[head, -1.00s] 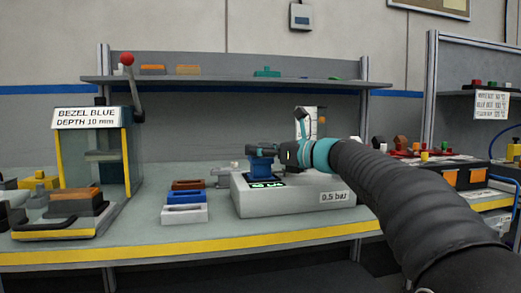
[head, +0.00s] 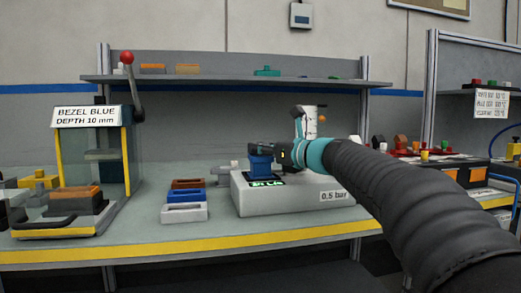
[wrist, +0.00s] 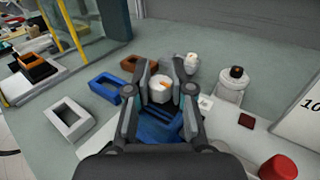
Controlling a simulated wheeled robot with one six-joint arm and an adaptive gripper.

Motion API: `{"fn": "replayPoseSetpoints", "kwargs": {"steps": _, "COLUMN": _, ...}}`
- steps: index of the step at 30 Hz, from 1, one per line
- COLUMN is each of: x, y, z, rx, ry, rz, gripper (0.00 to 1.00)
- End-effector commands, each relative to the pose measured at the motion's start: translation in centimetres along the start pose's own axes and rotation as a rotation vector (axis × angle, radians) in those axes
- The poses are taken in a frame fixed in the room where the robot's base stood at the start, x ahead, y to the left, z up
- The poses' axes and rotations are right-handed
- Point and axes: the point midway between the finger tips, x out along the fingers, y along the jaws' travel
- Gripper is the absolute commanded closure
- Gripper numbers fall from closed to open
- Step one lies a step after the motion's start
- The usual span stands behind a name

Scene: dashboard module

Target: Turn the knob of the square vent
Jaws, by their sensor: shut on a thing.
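The blue square vent (head: 261,168) stands on a light grey block (head: 290,196) on the bench. In the wrist view its blue body (wrist: 158,132) lies between and below my fingers. A white round knob with an orange mark (wrist: 160,90) shows between the fingertips. My gripper (wrist: 161,82) is shut on this knob, with a finger on either side of it. In the head view my gripper (head: 270,148) reaches in from the right over the vent. The knob is hidden there.
Blue, brown and white frames (head: 184,197) lie left of the block. A press with a red-knobbed lever (head: 127,58) stands farther left. A shelf (head: 220,82) runs above.

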Motion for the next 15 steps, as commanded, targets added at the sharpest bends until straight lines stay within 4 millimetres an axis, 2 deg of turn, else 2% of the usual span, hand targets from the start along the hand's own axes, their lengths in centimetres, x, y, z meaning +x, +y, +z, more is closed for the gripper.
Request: {"fn": "replayPoseSetpoints", "kwargs": {"steps": 15, "x": 0.06, "y": 0.18, "z": -0.04, "rx": 0.001, "ry": 0.000, "rz": -0.345, "gripper": 1.00}}
